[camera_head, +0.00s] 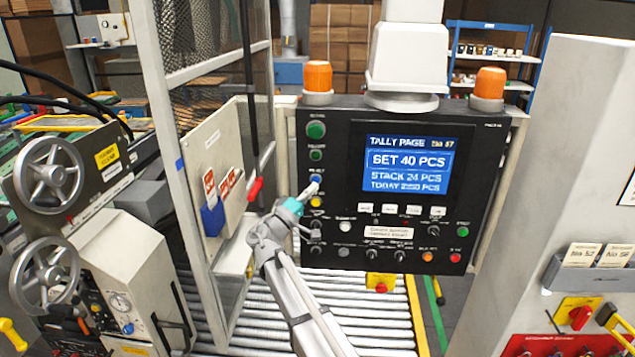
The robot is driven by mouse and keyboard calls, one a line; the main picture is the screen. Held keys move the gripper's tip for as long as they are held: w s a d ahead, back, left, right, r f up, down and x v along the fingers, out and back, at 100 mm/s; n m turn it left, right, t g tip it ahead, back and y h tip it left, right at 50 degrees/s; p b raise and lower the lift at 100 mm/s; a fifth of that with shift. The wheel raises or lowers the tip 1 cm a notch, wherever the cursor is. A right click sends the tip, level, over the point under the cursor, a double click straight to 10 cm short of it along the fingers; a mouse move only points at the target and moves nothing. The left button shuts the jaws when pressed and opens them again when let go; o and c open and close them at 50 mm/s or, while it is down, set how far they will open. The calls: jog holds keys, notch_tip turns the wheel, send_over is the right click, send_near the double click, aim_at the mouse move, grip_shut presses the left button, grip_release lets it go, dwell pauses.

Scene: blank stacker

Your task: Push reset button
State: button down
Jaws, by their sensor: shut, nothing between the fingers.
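A black control panel (335,190) with a lit blue screen (407,165) stands in front of me. The screen reads "TALLY PAGE", "SET 40 PCS" and "STACK 24 PCS". A column of buttons runs down its left side: a large green button (316,130), a smaller green button (316,155) and a yellow button (316,203) among them. The labels are too small to read, so I cannot tell which is the reset button. My gripper (312,188) is shut and empty, its tip just above the yellow button. I cannot tell whether it touches the panel. It partly hides the left column.
Small white keys (402,210) and several knobs and coloured buttons line the panel's lower part. Two orange beacons (318,77) (490,83) sit on top. A mesh guard (200,60) stands left, a grey pillar (560,150) right. A roller conveyor (250,320) runs below.

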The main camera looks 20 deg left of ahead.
jog(key=shift+w+a, duration=0.15)
jog(key=shift+w, duration=0.5)
jog(key=shift+w+a, duration=0.2)
jog(key=shift+w, duration=0.55)
dwell(2.1)
jog(key=shift+s, duration=0.1)
dwell(0.3)
jog(key=shift+s+d, duration=0.25)
jog(key=shift+s, duration=0.45)
jog(key=shift+s, duration=0.15)
jog(key=s, duration=0.2)
jog(key=s+d, duration=0.1)
jog(key=s, duration=0.1)
jog(key=shift+s, duration=0.3)
dwell(1.0)
